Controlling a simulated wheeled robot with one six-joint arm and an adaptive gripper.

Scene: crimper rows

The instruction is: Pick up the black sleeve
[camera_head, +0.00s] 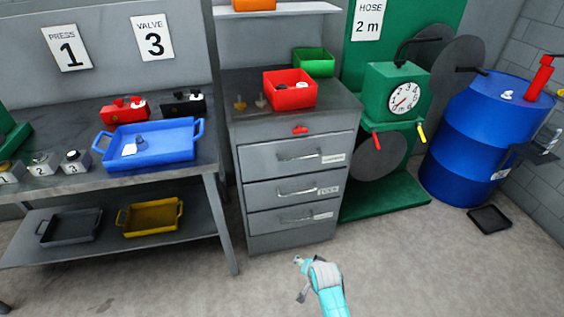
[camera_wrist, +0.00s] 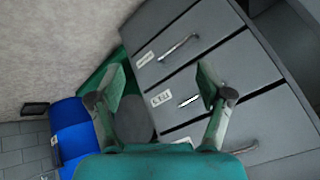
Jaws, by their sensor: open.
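My gripper (camera_head: 301,277) is low in front of the grey drawer cabinet in the head view. In the wrist view its two fingers (camera_wrist: 161,88) are spread with nothing between them, facing the drawer fronts. I cannot pick out the black sleeve for certain. Small dark and light pieces lie in the red bin (camera_head: 290,103) on the cabinet, too small to tell apart. A small dark piece (camera_head: 139,140) lies in the blue tray (camera_head: 165,161) on the bench.
The drawer cabinet (camera_head: 287,223) has its drawers shut; its handles also show in the wrist view (camera_wrist: 180,47). Two small fittings stand on its top beside the red bin. A green machine (camera_head: 393,84) and blue drum (camera_head: 462,140) stand right. The floor in front is clear.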

